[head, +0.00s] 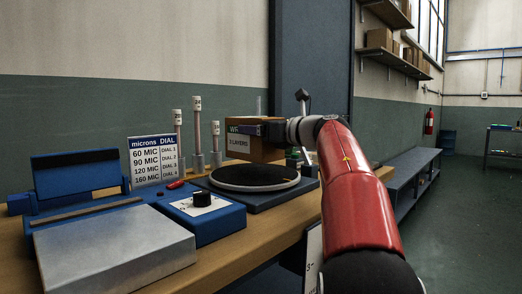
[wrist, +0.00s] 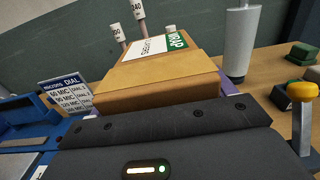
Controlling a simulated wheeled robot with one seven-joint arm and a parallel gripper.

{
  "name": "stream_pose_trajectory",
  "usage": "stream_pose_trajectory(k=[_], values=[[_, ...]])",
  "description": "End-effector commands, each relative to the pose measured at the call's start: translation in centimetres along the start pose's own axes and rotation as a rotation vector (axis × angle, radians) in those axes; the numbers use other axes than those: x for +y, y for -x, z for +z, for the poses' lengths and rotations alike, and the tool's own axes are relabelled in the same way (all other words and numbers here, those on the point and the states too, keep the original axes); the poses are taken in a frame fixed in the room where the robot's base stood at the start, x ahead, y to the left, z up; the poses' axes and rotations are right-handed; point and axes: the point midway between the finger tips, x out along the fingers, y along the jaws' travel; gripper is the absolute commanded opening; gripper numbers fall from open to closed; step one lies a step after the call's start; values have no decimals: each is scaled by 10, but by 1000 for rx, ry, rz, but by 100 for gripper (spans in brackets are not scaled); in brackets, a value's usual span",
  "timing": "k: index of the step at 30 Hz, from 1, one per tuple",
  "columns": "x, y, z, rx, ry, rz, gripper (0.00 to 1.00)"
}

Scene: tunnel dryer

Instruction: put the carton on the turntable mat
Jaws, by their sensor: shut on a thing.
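The carton (head: 250,151), a brown box with a green and white printed label, is held in the air over the turntable. My gripper (head: 268,130) is shut on it, reaching in from the right. The turntable mat (head: 255,178) is a black disc with a pale rim on a dark square base, below the carton and apart from it. In the wrist view the carton (wrist: 150,82) fills the middle, in front of my dark gripper housing. My fingertips are mostly hidden there, and the mat is not visible.
A blue sealer with a metal plate (head: 115,250) and a blue dial box (head: 203,214) stand left of the turntable. A dial chart (head: 155,161) and several labelled posts (head: 197,135) stand behind. A grey bench (head: 410,170) runs along the wall at right.

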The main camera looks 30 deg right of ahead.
Motion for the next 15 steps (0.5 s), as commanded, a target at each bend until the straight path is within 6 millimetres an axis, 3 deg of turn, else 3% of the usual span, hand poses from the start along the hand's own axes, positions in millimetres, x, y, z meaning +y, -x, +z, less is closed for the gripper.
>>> stream_pose_trajectory(k=[8,15], values=[[1,1,-32,-4,1,-1,24],[1,1,-34,-5,2,-1,24]])
